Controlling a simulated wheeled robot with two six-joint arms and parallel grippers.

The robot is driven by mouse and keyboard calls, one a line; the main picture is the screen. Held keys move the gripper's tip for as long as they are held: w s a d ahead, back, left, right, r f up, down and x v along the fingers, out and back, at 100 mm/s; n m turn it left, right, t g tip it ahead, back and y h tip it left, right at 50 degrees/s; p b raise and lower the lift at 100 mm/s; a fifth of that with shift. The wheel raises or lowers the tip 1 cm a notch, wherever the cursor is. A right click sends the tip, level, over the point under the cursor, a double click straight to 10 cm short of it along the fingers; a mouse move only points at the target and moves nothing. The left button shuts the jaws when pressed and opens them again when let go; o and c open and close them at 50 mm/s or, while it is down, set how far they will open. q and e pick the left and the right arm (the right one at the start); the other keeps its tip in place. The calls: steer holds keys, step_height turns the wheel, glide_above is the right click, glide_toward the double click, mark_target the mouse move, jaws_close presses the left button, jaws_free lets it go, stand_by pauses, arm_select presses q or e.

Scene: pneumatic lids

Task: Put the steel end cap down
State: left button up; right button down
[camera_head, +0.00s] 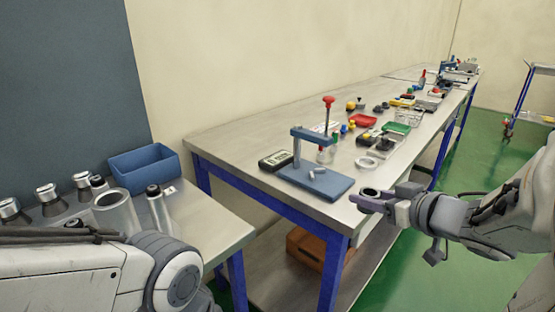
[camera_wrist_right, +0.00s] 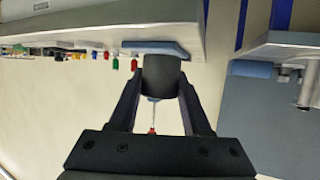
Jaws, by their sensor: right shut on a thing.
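My right gripper (camera_head: 366,202) is shut on the steel end cap (camera_head: 370,192), a short, dark, round piece with a ring-like top in the head view. It is held in the air just off the near right corner of the long workbench (camera_head: 240,150). In the right wrist view the end cap (camera_wrist_right: 162,74) sits between the two fingertips (camera_wrist_right: 160,88) as a dark grey cylinder, with a finger on each side. My left arm crosses the lower left of the head view, but its gripper is out of the picture.
A blue press stand (camera_head: 318,181) with a red-topped handle (camera_head: 328,102) stands near the bench's front end. A white ring (camera_head: 367,163) and several small parts lie beyond it. A brown box (camera_head: 305,250) sits below.

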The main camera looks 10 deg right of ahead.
steer(key=p, duration=0.4)
glide_toward(322, 178)
steer(key=shift+s+d+r, duration=0.2)
steer(key=shift+s+r, duration=0.65)
steer(key=shift+r, duration=0.3)
steer(key=w+p, duration=0.1)
steer(key=p, duration=0.2)
steer(key=w+p, duration=0.1)
steer(key=p, duration=0.2)
steer(key=shift+a, duration=0.25)
steer(key=x, duration=0.4)
steer(key=shift+w+a+r, duration=0.15)
steer(key=shift+w+r, duration=0.1)
steer(key=shift+w, duration=0.65)
steer(key=w, duration=0.2)
steer(key=w+a, duration=0.1)
steer(key=shift+w+a+p, duration=0.15)
steer(key=shift+w+p, duration=0.2)
steer(key=shift+w, duration=0.05)
steer(key=shift+s+f, duration=0.15)
steer(key=shift+f, duration=0.45)
steer(key=shift+s+f, duration=0.15)
steer(key=shift+f, duration=0.1)
steer(key=shift+c, duration=2)
jaws_free()
steer(key=shift+f, duration=0.1)
steer(key=shift+o, duration=0.2)
